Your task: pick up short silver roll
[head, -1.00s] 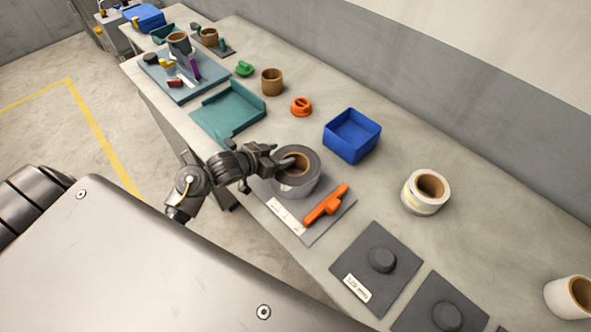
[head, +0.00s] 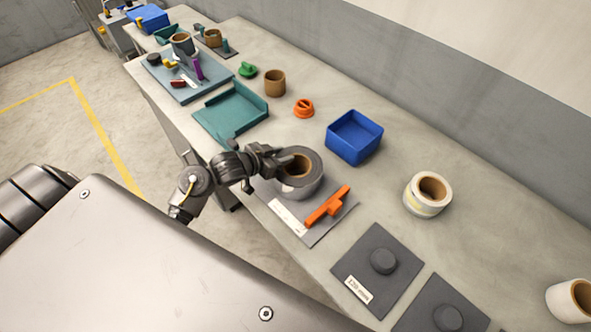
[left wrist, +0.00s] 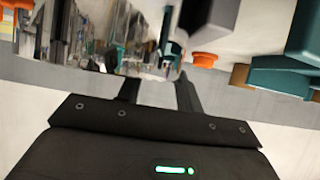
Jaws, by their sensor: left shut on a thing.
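The short silver roll (head: 297,186) has a shiny grey side and a brown core. In the left wrist view the roll (left wrist: 105,38) fills the upper left as a mirror-like surface at the fingers (left wrist: 155,92). The roll's underside is hidden, so I cannot tell whether it is clear of the mat. My right gripper is not in view.
An orange handled tool (head: 328,207) lies on the mat just right of the roll. A blue bin (head: 355,138), a white roll (head: 428,195) and a teal tray (head: 232,113) stand around it. Bare tabletop lies between the bin and the white roll.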

